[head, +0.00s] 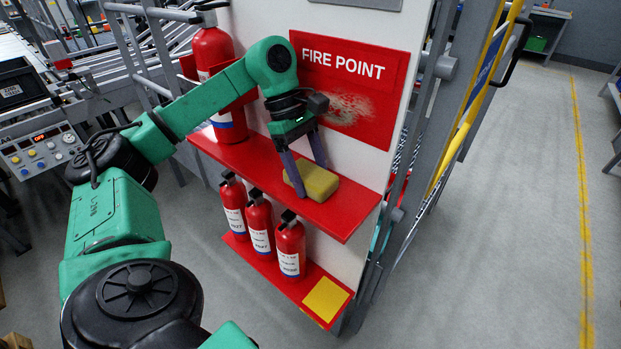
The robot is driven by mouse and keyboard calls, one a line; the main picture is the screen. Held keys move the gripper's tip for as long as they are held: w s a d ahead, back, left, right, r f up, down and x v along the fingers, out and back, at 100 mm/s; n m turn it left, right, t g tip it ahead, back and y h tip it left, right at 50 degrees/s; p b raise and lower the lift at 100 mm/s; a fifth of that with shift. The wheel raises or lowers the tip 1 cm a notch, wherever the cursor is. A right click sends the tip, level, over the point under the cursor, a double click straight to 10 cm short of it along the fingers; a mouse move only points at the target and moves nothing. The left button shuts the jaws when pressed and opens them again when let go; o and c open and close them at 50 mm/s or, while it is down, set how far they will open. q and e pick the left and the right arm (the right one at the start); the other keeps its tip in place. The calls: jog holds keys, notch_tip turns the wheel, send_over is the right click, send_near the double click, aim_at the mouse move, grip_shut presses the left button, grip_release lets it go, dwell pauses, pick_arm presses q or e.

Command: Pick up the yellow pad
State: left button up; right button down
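The yellow pad (321,184), a thick block, lies flat on the upper red shelf (345,217) below the FIRE POINT sign. My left gripper (311,180) points down over the pad with its two fingers spread. One finger is at the pad's near left side and the other at its far side. I cannot tell whether either finger touches it. The left finger hides part of the pad. My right gripper is out of view.
A large fire extinguisher (213,52) stands left on the upper shelf, close to my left arm. Three smaller extinguishers (260,225) stand on the lower shelf beside a flat yellow square (326,299). The sign (350,70) has a pale scuffed patch. Floor at right is clear.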

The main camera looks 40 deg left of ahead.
aim_at(307, 175)
pick_arm(q)
jog(key=shift+c, duration=0.5)
jog(key=shift+r, duration=0.2)
notch_tip(307, 175, up, 7)
jog(key=shift+s+f+p, duration=0.15)
jog(key=shift+p, duration=0.35)
jog(key=shift+s+b, duration=0.3)
jog(key=shift+b, duration=0.05)
jog(key=s+b, duration=0.7)
jog(key=s, duration=1.2)
jog(key=shift+d+b, duration=0.25)
jog(key=shift+b, duration=0.15)
